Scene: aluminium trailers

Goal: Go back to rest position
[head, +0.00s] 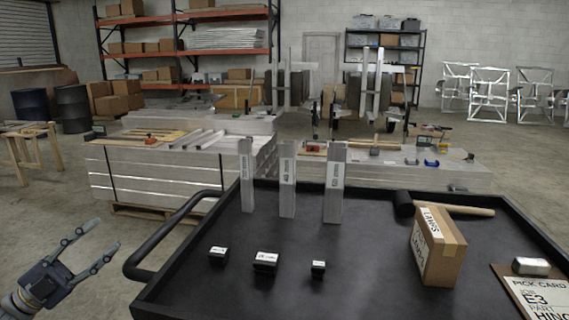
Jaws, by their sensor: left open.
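My left gripper (96,250) is open and empty at the lower left, with its two fingers apart. It is outside the black cart (180,287), to the left of the cart's handle, touching nothing that I can see. My right gripper is not in view. On the cart stand three upright grey metal profiles with labels: a left one (247,180), a middle one (288,185) and a right one (333,190). In front of them lie three small black labelled pieces: left (218,256), middle (265,263) and right (318,269).
A cardboard box (440,250), a mallet (450,209) and a pick card (545,298) lie on the cart's right side. The cart's black tubular handle (150,250) is right of my left gripper. Stacked aluminium panels (150,175) stand behind.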

